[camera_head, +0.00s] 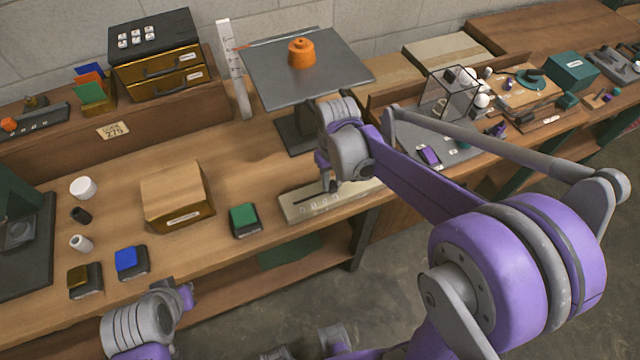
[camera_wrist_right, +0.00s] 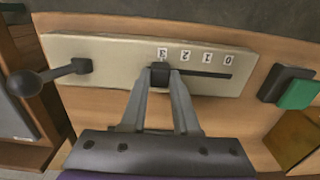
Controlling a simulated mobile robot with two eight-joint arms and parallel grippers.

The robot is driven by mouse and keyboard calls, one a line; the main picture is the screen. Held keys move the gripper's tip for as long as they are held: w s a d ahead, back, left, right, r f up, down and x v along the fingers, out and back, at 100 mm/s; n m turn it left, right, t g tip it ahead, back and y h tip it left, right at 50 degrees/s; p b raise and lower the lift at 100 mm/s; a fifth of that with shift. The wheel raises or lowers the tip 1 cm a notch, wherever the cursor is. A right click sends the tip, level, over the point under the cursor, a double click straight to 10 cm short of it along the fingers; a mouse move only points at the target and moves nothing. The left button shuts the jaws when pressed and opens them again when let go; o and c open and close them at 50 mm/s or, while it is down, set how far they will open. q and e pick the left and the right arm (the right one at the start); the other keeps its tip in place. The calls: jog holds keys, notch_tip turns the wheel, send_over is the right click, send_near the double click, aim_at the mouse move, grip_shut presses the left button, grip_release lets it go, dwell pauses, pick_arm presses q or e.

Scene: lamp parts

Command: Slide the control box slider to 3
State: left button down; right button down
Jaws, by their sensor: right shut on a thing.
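The control box (camera_head: 300,208) is a beige, flat box near the front edge of the workbench, partly hidden by my right arm in the head view. In the right wrist view the control box (camera_wrist_right: 110,55) has a dark slot with labels 3, 2, 1, 0 from left to right. The dark slider knob (camera_wrist_right: 159,73) is at the 3 end, beside label 3 (camera_wrist_right: 162,54). My right gripper (camera_wrist_right: 159,80) is shut on the knob; it also shows in the head view (camera_head: 330,186). My left arm's end (camera_head: 170,300) is at the lower left; its fingers cannot be made out.
A lever with a dark ball (camera_wrist_right: 22,83) sticks out at the box's left end in the wrist view. A green-topped block (camera_head: 243,220) and a wooden box (camera_head: 176,195) stand left of the control box. A grey stand (camera_head: 310,75) with an orange part is behind.

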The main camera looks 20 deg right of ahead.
aim_at(334, 183)
jog(key=shift+d, duration=0.15)
jog(key=c, duration=0.6)
grip_release()
jog(key=shift+d, duration=0.1)
jog(key=shift+c, duration=0.2)
notch_tip(334, 183, up, 11)
jog(key=shift+p, duration=0.4)
jog(key=shift+f, duration=0.1)
jog(key=s+a+f+t, duration=0.1)
jog(key=s+f+t, duration=0.1)
jog(key=s, duration=0.5)
jog(key=s+a+f+t, duration=0.2)
jog(key=s+f+t, duration=0.1)
jog(key=s, duration=0.4)
jog(key=shift+f, duration=0.85)
